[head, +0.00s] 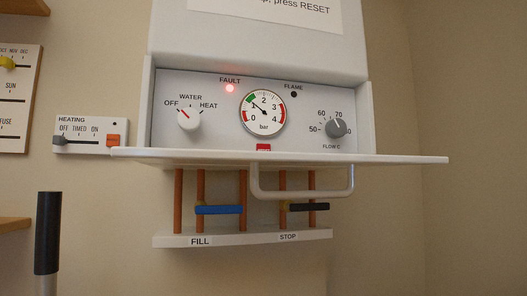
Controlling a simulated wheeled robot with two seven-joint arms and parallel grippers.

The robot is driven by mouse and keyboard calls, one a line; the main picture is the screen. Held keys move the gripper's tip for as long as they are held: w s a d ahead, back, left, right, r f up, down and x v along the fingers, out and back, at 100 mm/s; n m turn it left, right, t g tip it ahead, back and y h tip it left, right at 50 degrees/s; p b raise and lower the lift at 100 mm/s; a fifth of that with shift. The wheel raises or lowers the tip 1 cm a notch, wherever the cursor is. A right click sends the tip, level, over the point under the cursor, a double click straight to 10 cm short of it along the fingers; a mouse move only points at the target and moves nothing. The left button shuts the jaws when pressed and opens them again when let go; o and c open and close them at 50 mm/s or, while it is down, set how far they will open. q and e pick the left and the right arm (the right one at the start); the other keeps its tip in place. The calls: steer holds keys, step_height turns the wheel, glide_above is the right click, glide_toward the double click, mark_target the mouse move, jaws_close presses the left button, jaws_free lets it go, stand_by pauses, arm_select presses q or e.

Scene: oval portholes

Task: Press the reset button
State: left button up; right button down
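The red reset button (263,147) is at the bottom middle of the white boiler's control panel (210,130), below the pressure gauge (263,112). Its lower part is hidden by the lowered white flap (400,159), and any lettering on it is too small to read surely. The red fault lamp (230,88) is lit, and the flame lamp (294,94) is dark. The gauge needle points between 1 and 2, near the end of the green band. Neither of my grippers is in view.
The flap juts out with a white handle (302,195) beneath it. Copper pipes below carry a blue lever (219,210) and a black lever (309,207). A heating switch box (90,136) is on the wall at left. A black-topped grey pole (47,233) stands at lower left.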

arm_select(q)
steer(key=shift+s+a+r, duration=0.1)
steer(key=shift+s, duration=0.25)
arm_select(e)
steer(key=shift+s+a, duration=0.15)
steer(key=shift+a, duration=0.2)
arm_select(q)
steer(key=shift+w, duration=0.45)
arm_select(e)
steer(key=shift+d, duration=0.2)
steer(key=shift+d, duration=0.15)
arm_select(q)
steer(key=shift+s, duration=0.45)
